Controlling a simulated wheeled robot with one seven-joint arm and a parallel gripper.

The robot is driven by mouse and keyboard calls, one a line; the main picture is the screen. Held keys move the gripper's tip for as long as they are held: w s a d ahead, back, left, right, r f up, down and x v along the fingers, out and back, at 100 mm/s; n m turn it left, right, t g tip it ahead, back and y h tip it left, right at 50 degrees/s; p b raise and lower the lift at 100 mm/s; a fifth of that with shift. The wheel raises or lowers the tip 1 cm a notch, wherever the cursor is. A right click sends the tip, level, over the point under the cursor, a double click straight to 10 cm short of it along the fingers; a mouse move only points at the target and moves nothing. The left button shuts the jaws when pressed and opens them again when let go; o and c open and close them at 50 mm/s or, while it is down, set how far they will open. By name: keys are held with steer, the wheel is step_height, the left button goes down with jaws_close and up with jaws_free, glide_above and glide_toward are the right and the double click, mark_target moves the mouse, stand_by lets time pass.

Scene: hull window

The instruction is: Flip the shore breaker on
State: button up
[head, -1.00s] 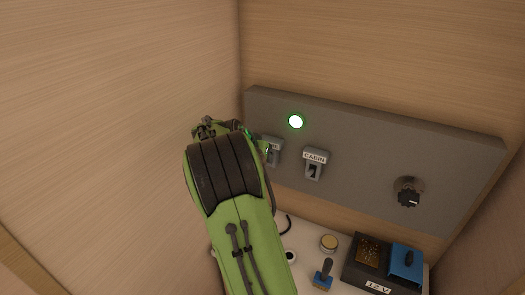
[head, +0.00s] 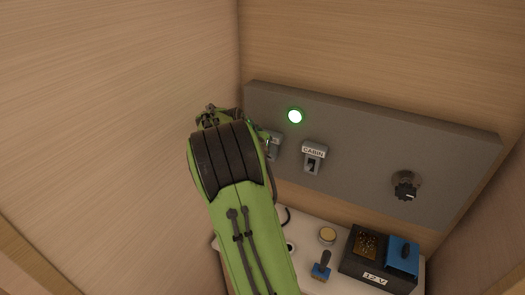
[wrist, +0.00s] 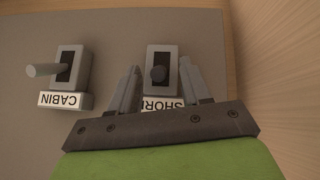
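The shore breaker (wrist: 162,53) is a grey housing with a dark lever, seen nearly end-on, and a SHORE label (wrist: 160,104) upside down in the wrist view. In the head view my arm partly covers the breaker (head: 275,147). My gripper (wrist: 160,70) is open, with one finger on each side of the breaker's lever. I see gaps between fingers and lever; whether a finger touches the housing I cannot tell. The head view mostly hides the fingers behind my wrist.
The CABIN breaker (wrist: 68,66) sits close beside, its light lever sticking out. A black rotary knob (head: 405,186) is on the grey panel (head: 370,142). A wooden wall (head: 120,110) stands close on the left. Below, a shelf holds a 12 V box (head: 375,279) and small items.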

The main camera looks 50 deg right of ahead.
steer(key=v, duration=1.5)
steer(key=shift+a+r+p, duration=0.2)
steer(key=shift+r+p, duration=0.2)
steer(key=s+a+f+n+t+y+b, duration=0.1)
steer(key=s+a+f+n+y+b, duration=0.1)
steer(key=s+a+f+n, duration=0.2)
steer(key=s+a+f+n+t+y+b, duration=0.2)
steer(key=s+a+f+n+y+b, duration=0.1)
steer(key=s+a, duration=0.6)
steer(key=s+a+f+n+t+y+b, duration=0.1)
steer(key=s+a+f+n+y+b, duration=0.2)
steer(key=s+a+f+n, duration=0.3)
steer(key=s+a+f, duration=0.1)
steer(key=a, duration=0.4)
steer(key=shift+s, duration=0.2)
steer(key=shift+a, duration=0.1)
